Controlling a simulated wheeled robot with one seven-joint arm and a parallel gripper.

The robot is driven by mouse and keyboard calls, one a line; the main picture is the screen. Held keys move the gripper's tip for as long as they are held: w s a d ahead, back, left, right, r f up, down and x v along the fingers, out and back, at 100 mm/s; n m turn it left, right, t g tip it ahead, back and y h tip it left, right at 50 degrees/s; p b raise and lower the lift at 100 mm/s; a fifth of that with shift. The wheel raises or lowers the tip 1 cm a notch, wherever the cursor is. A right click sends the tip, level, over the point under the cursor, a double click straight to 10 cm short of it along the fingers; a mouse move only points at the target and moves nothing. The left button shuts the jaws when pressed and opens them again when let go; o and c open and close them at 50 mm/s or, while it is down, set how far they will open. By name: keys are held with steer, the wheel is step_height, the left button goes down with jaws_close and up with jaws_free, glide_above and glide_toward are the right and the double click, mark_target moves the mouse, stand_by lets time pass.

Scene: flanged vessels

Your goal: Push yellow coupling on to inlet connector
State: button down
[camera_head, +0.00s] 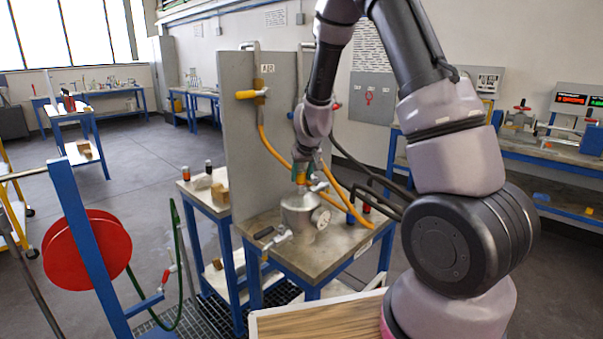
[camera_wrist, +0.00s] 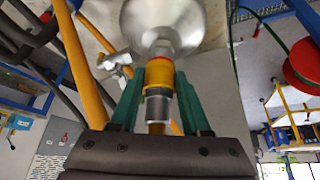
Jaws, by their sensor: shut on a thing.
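The yellow coupling (camera_wrist: 158,78) has an orange-red band and a metal body. My gripper (camera_wrist: 161,82) is shut on it, with a green finger on each side. The inlet connector (camera_wrist: 162,47) is a short metal stub on the round metal vessel (camera_wrist: 178,18). The coupling is in line with the stub and appears to meet it; I cannot tell how far it is seated. In the head view my gripper (camera_head: 301,172) is directly above the vessel (camera_head: 300,212), which stands on a bench. The fingers largely hide the coupling there.
A grey upright panel (camera_head: 240,110) stands behind the bench (camera_head: 330,245). Orange hoses (camera_head: 272,145) and dark hoses run close to my gripper. A side valve (camera_head: 277,240) sticks out from the vessel. A red hose reel (camera_head: 85,252) stands at the left.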

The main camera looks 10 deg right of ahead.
steer(key=shift+f, duration=0.25)
steer(key=shift+f, duration=0.6)
steer(key=shift+c, duration=1.4)
jaws_free()
steer(key=s+d+r+m+y, duration=0.1)
steer(key=s+d+r+y, duration=0.1)
steer(key=s+r, duration=0.85)
steer(key=s+d+r+m+y, duration=0.15)
steer(key=s+r, duration=0.55)
steer(key=r, duration=0.7)
steer(key=s+d+r+m+h, duration=0.1)
steer(key=s+r, duration=0.1)
steer(key=s, duration=0.5)
steer(key=s+d+r+m+t+h, duration=0.1)
steer(key=s+r, duration=0.2)
steer(key=s, duration=0.3)
steer(key=shift+s, duration=0.4)
